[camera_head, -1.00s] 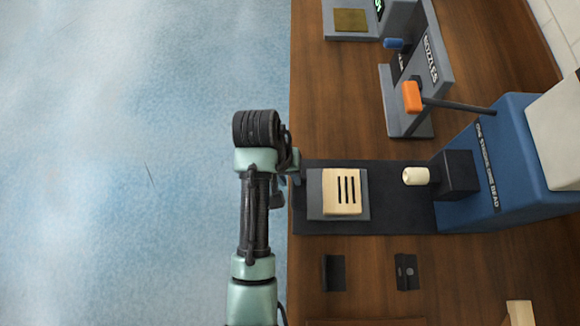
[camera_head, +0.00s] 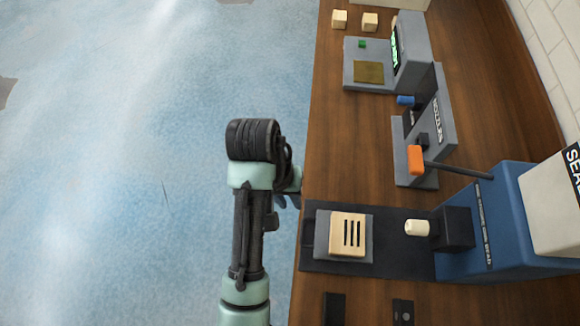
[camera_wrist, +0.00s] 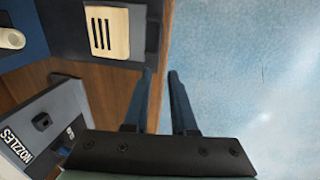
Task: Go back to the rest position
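My gripper (camera_wrist: 160,90) shows in the wrist view with two dark blue fingers set apart and nothing between them. It hangs past the edge of the wooden bench, partly over the blue floor. In the head view my arm stands left of the bench and hides most of the gripper; only a bit of blue finger shows by the edge. A cream wooden block with dark slots (camera_head: 348,234) rests on a grey plate on the dark mat, apart from my gripper. It also shows in the wrist view (camera_wrist: 106,34).
A blue machine (camera_head: 505,218) with a pale nozzle (camera_head: 417,228) stands right of the block. A grey nozzle stand (camera_head: 440,125) with an orange-ended tool (camera_head: 415,159) is behind it. A grey station (camera_head: 412,55) is farther back. Open floor (camera_head: 110,170) lies left of the bench (camera_head: 325,140).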

